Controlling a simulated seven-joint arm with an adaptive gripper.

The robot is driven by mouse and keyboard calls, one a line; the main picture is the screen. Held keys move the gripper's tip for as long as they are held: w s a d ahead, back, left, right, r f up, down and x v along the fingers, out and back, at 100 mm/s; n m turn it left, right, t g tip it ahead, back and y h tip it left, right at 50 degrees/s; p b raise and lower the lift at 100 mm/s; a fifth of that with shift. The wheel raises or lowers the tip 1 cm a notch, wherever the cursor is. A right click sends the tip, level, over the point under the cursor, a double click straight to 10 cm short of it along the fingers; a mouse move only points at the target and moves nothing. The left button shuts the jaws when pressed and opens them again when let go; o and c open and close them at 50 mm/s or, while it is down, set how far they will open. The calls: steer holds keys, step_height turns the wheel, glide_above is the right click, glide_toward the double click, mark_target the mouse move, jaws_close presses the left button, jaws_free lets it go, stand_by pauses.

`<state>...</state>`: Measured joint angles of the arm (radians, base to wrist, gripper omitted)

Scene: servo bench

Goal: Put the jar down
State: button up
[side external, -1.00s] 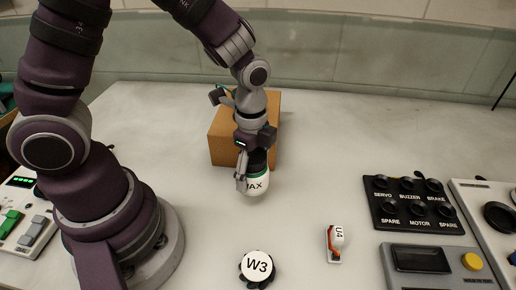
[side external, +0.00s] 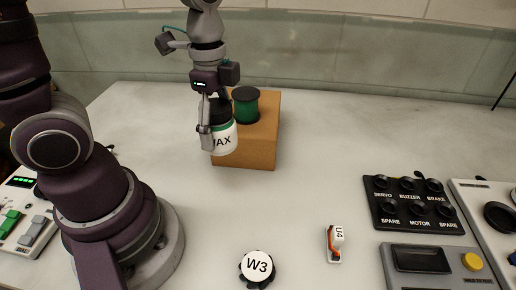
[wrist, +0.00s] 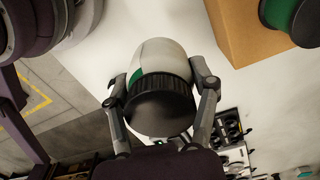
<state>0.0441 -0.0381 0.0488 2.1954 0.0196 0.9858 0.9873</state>
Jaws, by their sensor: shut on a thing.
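The jar (side external: 223,138) is white with a green band, a black lid and dark letters ending in "AX". My gripper (side external: 207,120) is shut on it near the lid and holds it upright in the side view. The jar hangs in front of the left part of the cardboard box, and its exact height above the table is hard to tell. In the wrist view the jar (wrist: 158,62) sits between both fingers of my gripper (wrist: 160,95), its dark ribbed lid towards the camera.
A cardboard box (side external: 250,145) stands behind the jar with a green spool (side external: 246,104) on top. A round W3 piece (side external: 258,266) and a small U4 part (side external: 335,243) lie in front. A black switch panel (side external: 413,205) is at right. The middle of the table is clear.

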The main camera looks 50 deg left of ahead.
steer(key=w+a+n, duration=0.2)
steer(key=a+n, duration=0.3)
steer(key=a, duration=0.2)
steer(key=n, duration=1)
glide_above(160, 144)
step_height(160, 144, down, 13)
steer(key=shift+r, duration=0.2)
steer(key=shift+f, duration=0.4)
steer(key=shift+f, duration=0.1)
steer(key=o, duration=1.2)
steer(key=shift+o, duration=0.2)
